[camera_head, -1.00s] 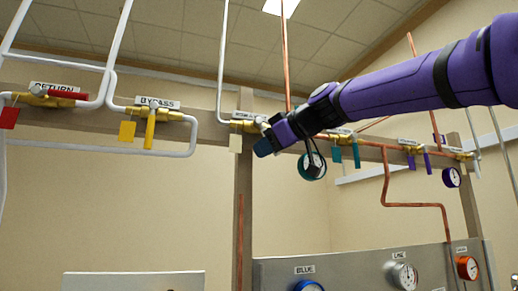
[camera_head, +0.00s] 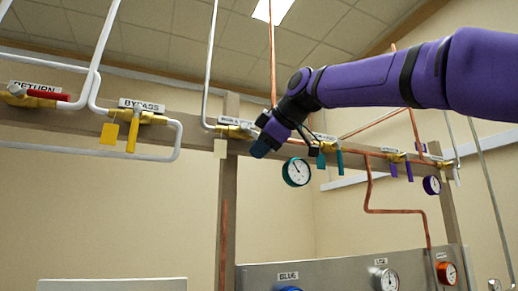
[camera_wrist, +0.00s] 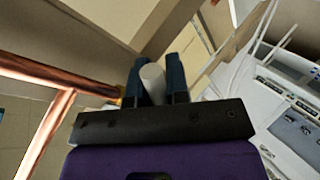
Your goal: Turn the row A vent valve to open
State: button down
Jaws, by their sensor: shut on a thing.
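My gripper (camera_head: 260,148) is at the rail, just right of a brass valve (camera_head: 236,132) that has a cream tag (camera_head: 220,148) and a small label too blurred to read. In the wrist view my gripper (camera_wrist: 157,72) is shut on a pale grey, round-ended handle (camera_wrist: 153,84), with one dark finger on each side. A bit of brass shows by the left finger. In the head view my gripper hides the handle, so its angle to the pipe cannot be told. I cannot read which valve is the row A vent.
Left on the rail are the RETURN valve with a red handle (camera_head: 48,95) and the BYPASS valve with a yellow handle (camera_head: 133,132). Right of my gripper are a teal-rimmed gauge (camera_head: 296,172), teal handles (camera_head: 340,161) and purple handles (camera_head: 409,170). Copper pipes (camera_head: 368,190) run close by.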

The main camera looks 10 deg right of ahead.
jog(key=c, duration=1.1)
grip_release()
jog(key=shift+r, duration=0.1)
jog(key=shift+s, duration=0.1)
